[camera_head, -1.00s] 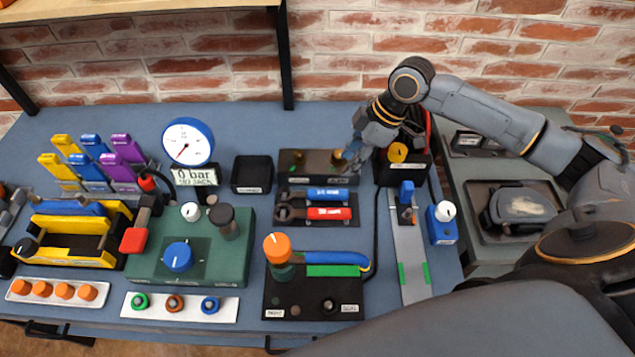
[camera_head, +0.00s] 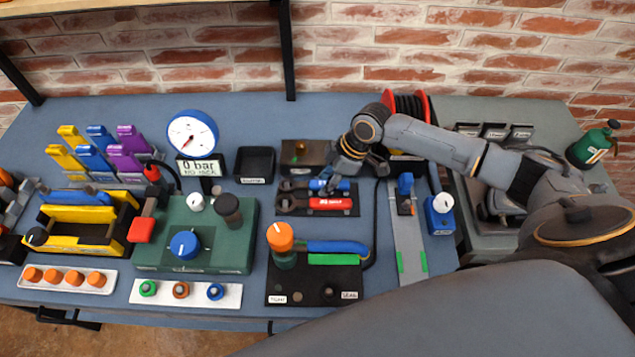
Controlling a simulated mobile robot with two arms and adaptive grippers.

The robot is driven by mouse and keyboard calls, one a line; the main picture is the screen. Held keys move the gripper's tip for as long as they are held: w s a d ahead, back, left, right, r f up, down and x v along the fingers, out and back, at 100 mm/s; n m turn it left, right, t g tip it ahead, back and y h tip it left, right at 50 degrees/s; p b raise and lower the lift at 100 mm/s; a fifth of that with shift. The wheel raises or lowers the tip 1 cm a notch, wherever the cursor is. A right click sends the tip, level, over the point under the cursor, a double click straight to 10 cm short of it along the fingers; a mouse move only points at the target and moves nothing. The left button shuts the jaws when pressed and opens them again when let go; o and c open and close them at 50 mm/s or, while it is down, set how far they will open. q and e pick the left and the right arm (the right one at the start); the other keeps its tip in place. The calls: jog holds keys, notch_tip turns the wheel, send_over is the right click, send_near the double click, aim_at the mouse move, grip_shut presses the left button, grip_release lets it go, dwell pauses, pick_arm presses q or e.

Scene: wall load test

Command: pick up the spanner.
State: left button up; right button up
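Two tools with dark heads at their left ends lie side by side on a black tray (camera_head: 352,212), one with a blue handle (camera_head: 316,185) and one with a red handle (camera_head: 329,204). I cannot tell for sure which one is the spanner. My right gripper (camera_head: 331,182) points down at the blue handle, its fingers over or around the middle and right part of it. The fingers are too small and dark to show whether they are closed on it. The red-handled tool lies just in front, clear of the fingers. My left gripper is not in view.
A dark block (camera_head: 300,155) stands behind the tool tray, close to my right gripper. A black bin (camera_head: 254,165) is to the left. A black base with an orange knob (camera_head: 280,236) and a blue lever is in front. A gauge (camera_head: 192,134) stands further left.

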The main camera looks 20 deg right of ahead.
jog(key=shift+f, duration=0.2)
dwell(0.7)
jog(key=c, duration=0.7)
grip_shut()
jog(key=shift+r, duration=0.1)
